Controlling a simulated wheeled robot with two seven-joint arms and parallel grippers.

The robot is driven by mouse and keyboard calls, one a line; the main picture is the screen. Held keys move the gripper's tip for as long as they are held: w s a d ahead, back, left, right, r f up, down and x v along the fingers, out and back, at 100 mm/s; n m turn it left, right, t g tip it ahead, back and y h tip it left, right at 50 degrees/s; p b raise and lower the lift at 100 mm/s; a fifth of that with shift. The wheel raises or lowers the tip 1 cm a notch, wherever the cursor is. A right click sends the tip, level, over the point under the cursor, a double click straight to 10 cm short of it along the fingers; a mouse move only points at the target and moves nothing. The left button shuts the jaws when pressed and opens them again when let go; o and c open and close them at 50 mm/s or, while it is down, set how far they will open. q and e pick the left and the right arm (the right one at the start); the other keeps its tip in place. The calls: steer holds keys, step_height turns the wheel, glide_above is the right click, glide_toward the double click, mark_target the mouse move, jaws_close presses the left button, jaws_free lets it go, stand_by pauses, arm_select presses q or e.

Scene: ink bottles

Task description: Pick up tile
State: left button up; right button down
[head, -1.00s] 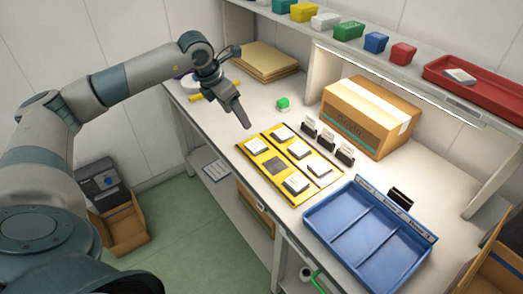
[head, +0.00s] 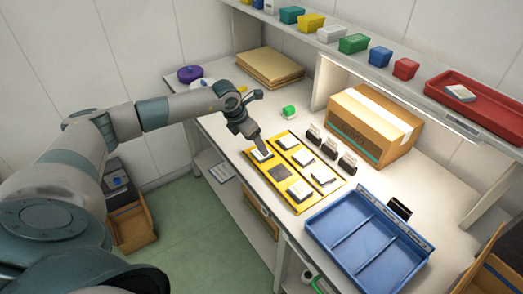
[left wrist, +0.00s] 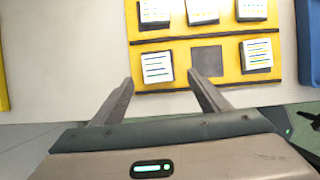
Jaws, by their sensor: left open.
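White tiles with printed lines lie in two rows on a yellow board (head: 268,163) on the bench. In the near row, one tile (head: 262,155) is at the left end, a grey empty-looking square (head: 279,173) is in the middle, and another tile (head: 299,190) is at the right. My left gripper (head: 259,146) is open, pointing down at the left-end tile. In the left wrist view, that tile (left wrist: 158,67) shows between the open fingertips (left wrist: 160,79), which appear not to touch it. My right gripper is not in view.
Black card holders (head: 330,149) stand just behind the board. A blue divided tray (head: 340,232) is to its right and a cardboard box (head: 370,125) behind. A small green block (head: 289,111) sits farther back. Bench surface left of the board is clear.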

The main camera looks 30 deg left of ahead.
mark_target(259, 153)
arm_select(q)
steer(key=shift+w+f, duration=0.1)
steer(key=shift+f, duration=0.35)
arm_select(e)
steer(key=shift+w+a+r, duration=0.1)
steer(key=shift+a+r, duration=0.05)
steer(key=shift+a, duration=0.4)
arm_select(q)
steer(key=shift+w+f+p, duration=0.4)
steer(key=shift+f+p, duration=0.2)
steer(key=shift+p, duration=0.3)
steer(key=p+x, duration=0.1)
steer(key=x, duration=0.1)
steer(key=shift+w+f, duration=0.25)
steer(key=shift+f, duration=0.05)
steer(key=shift+w+f+p, duration=0.15)
steer(key=shift+f+p, duration=0.15)
steer(key=shift+f, duration=0.25)
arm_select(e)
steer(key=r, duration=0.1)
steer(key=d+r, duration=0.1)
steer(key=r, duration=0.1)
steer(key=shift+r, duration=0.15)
arm_select(q)
steer(key=shift+c, duration=0.6)
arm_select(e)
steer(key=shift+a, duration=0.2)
